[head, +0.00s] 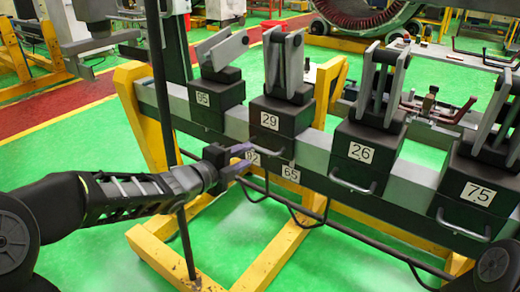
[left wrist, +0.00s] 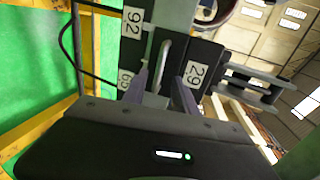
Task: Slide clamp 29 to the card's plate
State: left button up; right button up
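Clamp 29 (head: 290,118), a dark block with a grey lever on top, sits on the grey rail. Its number label also shows in the left wrist view (left wrist: 194,74). Number plates 92 (head: 252,155) and 65 (head: 291,174) are below it, beside the rail. My left gripper (head: 239,158) is open just in front of clamp 29's lower front. In the left wrist view its two fingers (left wrist: 160,84) point at the clamp's metal handle (left wrist: 165,58), which shows between them; contact cannot be told. No separate card can be made out. My right gripper is not in view.
Clamp 95 (head: 216,98) stands left of clamp 29 on the rail (head: 315,148). Clamps 26 (head: 365,150) and 75 (head: 480,190) stand to the right, each with a front handle. Bare rail shows between the blocks. Yellow stand legs (head: 275,255) and thin dark bars are below.

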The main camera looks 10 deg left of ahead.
aim_at(258, 150)
pick_arm(q)
jog(key=x, duration=0.7)
jog(key=shift+w+p, duration=0.25)
jog(key=shift+p, duration=0.15)
jog(key=shift+c, duration=0.4)
grip_shut()
jog(key=shift+f, duration=0.1)
dwell(0.5)
